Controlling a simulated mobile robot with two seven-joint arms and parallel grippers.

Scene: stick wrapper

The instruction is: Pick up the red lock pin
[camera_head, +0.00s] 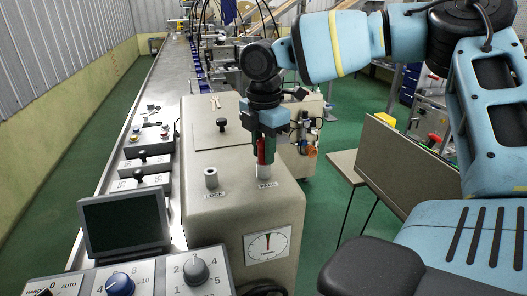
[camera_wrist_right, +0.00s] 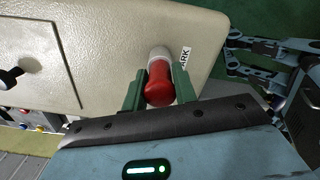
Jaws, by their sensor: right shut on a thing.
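The red lock pin (camera_head: 261,152) stands upright at the pale PARK socket (camera_head: 263,172) on top of the beige cabinet. My right gripper (camera_head: 266,156) comes down over it from above and is shut on it. In the right wrist view the red pin (camera_wrist_right: 159,85) sits between the two green fingers of my right gripper (camera_wrist_right: 160,90), its far end at the pale socket (camera_wrist_right: 159,52). How deep the pin sits in the socket is hidden.
The LOCK socket (camera_head: 211,178) stands left of the PARK socket with free top surface between them. A black-knobbed plate (camera_head: 222,132) lies behind. A dark screen (camera_head: 125,223) and a control panel with knobs (camera_head: 120,284) are at front left. A gauge (camera_head: 267,246) marks the cabinet's front.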

